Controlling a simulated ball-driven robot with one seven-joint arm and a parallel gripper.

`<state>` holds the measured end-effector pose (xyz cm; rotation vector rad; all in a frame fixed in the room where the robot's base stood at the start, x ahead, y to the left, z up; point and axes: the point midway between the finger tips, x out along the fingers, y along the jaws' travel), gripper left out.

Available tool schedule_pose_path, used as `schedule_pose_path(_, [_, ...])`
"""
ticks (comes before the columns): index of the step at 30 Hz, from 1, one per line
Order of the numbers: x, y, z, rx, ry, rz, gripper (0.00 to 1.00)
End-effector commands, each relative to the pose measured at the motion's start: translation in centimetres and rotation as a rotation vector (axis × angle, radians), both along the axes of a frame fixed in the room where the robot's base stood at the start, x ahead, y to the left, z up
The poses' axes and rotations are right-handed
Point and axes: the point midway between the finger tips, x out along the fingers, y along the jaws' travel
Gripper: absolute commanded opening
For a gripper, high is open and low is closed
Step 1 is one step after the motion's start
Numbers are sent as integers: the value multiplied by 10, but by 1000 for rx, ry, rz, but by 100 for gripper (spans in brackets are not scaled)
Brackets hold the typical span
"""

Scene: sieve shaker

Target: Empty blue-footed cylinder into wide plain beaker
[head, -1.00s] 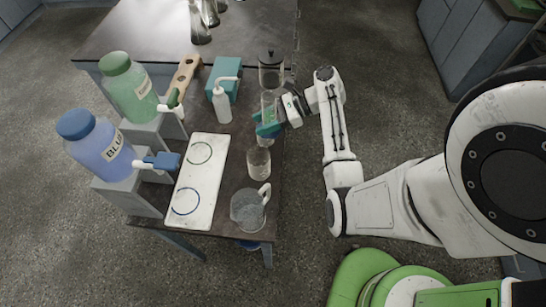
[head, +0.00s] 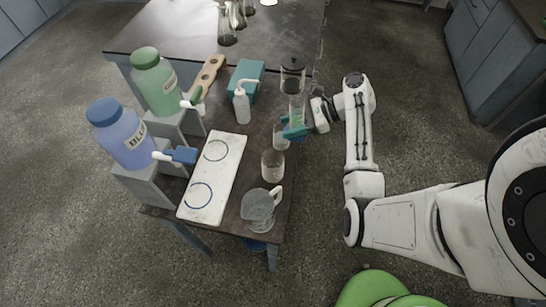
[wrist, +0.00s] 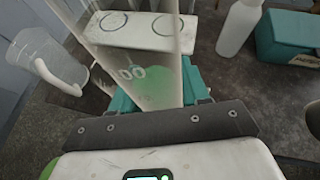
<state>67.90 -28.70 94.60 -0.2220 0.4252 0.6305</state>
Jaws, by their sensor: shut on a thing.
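A clear graduated cylinder (head: 296,112) with green liquid in it is held in my gripper (head: 294,132) over the right edge of the table. My gripper's teal fingers are shut on it. In the wrist view the cylinder (wrist: 125,45) shows white markings and green liquid low down, between the fingers (wrist: 155,95). I cannot make out its foot or the foot's colour. A clear glass beaker (head: 272,166) stands on the table in front of the gripper. Another glass vessel (head: 280,138) shows just below the fingers. I cannot tell for sure which is the wide plain beaker.
A handled jug (head: 259,207) stands at the front corner. A white board with two rings (head: 215,178) lies left of the glassware. Blue (head: 122,135) and green (head: 157,85) dispensers stand at left. A wash bottle (head: 241,107), teal box (head: 246,75) and black-topped container (head: 292,65) are farther back.

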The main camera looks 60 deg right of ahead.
Motion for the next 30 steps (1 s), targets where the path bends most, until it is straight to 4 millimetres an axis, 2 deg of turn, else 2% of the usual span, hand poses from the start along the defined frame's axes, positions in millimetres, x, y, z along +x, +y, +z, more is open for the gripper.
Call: schedule_pose_path(30, [1, 5, 8, -506, 64, 1, 8])
